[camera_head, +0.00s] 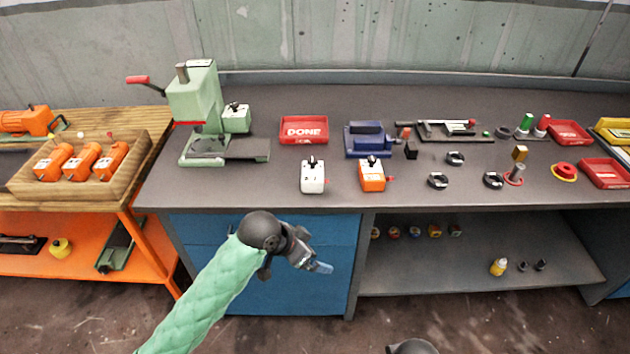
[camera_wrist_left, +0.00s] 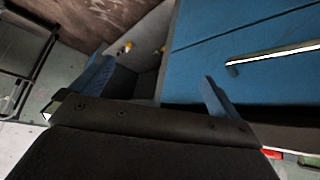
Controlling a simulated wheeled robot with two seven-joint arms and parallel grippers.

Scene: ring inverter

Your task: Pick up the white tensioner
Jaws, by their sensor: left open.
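The white tensioner (camera_head: 312,177) stands upright on the grey workbench top (camera_head: 235,186), near its front edge, with a dark fitting on top. An orange tensioner (camera_head: 372,176) of similar shape stands just right of it. My left gripper (camera_head: 319,267) is in front of the bench, below the top and apart from both. It is open and empty, and its two fingers (camera_wrist_left: 155,90) show spread in the left wrist view. The tensioner is not visible in the left wrist view.
A green press (camera_head: 198,105) with a red handle stands left of the tensioner. A red DONE tray (camera_head: 304,130) lies behind it. A blue fixture (camera_head: 368,140) and several black rings lie to the right. Blue drawers (camera_head: 335,236) are behind my left gripper.

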